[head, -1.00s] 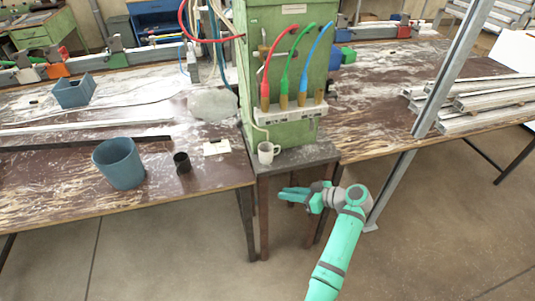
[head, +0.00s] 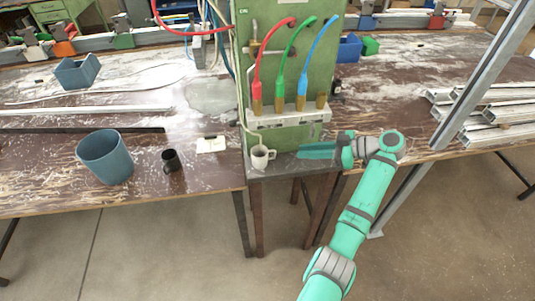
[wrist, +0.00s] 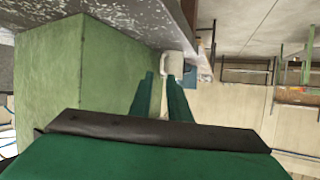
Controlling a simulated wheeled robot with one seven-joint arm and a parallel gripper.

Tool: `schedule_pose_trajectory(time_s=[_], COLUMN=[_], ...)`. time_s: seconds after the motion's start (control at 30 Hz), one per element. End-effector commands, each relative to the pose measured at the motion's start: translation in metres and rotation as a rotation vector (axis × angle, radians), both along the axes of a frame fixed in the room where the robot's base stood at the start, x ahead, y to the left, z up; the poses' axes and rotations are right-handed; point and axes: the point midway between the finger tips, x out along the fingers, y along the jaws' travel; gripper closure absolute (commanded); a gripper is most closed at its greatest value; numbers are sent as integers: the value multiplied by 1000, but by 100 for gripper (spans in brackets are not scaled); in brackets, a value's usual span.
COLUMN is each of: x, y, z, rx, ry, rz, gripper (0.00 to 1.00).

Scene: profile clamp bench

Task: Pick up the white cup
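The green cabinet (head: 290,65) rises right behind the cup, with red, green and blue hoses on its front. On the left table are a dark mug (head: 171,161), a blue-grey bucket (head: 105,158) and a paper note (head: 211,145). A metal post (head: 485,82) stands at right.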

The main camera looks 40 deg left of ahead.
Motion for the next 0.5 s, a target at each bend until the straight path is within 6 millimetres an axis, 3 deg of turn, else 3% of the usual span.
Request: schedule_pose_trajectory(time_s=[0.2,0.5], x=[-15,-20], y=[32,47], z=[-14,-24], rx=[-1,-1], ry=[1,1], rz=[7,1], gripper=[84,84])
